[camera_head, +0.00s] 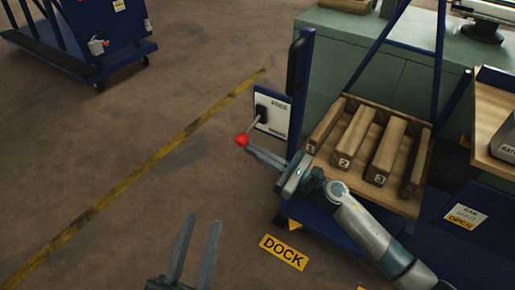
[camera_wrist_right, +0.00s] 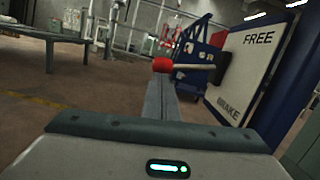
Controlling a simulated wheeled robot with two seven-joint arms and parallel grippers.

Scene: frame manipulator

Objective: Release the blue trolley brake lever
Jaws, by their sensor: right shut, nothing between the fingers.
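The brake lever (camera_head: 252,126) is a thin rod with a red knob (camera_head: 242,140), sticking out from a white plate (camera_head: 279,122) on the blue trolley (camera_head: 303,75). In the right wrist view the plate reads FREE at the top and BRAKE lower down. The lever's red knob (camera_wrist_right: 162,65) shows there just beyond my fingertips. My right gripper (camera_head: 249,152) is shut and empty, its tips close below the knob; I cannot tell whether they touch. My left gripper (camera_head: 203,222) is open and empty, low in the head view, away from the lever.
A wooden tray (camera_head: 404,207) with several numbered blocks sits on the trolley, beside my right arm. A yellow DOCK label (camera_head: 283,252) lies below. Another blue trolley (camera_head: 110,40) stands at upper left. Floor around the yellow line (camera_head: 130,180) is clear.

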